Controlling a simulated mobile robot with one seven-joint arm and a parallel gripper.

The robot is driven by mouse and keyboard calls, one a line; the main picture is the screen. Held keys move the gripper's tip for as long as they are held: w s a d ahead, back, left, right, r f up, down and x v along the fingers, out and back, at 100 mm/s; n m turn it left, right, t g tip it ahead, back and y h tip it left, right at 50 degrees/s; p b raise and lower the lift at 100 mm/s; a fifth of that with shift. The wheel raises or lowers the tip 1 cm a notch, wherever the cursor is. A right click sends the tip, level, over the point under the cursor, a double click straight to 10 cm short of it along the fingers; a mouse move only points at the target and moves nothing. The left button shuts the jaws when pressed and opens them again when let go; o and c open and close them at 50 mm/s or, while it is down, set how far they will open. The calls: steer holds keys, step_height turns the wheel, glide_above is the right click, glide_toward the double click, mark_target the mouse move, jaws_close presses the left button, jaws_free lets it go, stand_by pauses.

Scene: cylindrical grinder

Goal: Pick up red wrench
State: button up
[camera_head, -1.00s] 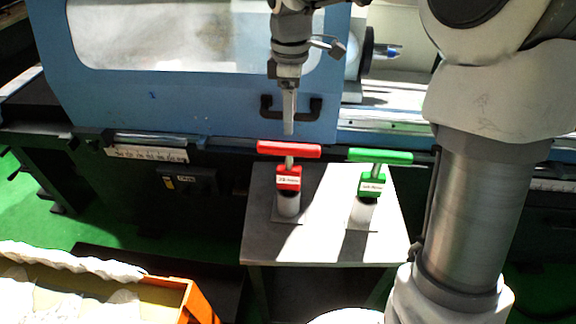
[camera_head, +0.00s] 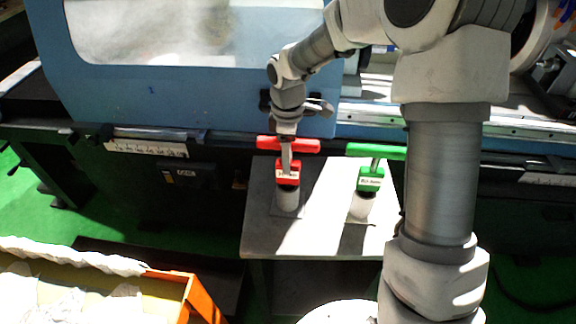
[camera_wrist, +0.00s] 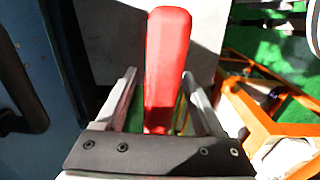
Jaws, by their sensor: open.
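The red wrench (camera_head: 300,145) has a T-shaped handle and stands upright in a white holder (camera_head: 288,199) on a small table. My gripper (camera_head: 287,165) is lowered at the red handle and hides part of the wrench's shaft. In the wrist view, the red handle (camera_wrist: 168,60) runs lengthwise between the two fingers of my gripper (camera_wrist: 158,100), which are apart on either side of it. I cannot tell whether a finger touches it.
A green T-handled wrench (camera_head: 370,178) stands in its own holder to the right on the same grey table (camera_head: 310,240). The blue machine door (camera_head: 200,110) is close behind. An orange-edged bin (camera_head: 200,302) is at the lower left.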

steer(key=shift+f, duration=0.1)
jaws_close()
stand_by(0.3)
stand_by(1.1)
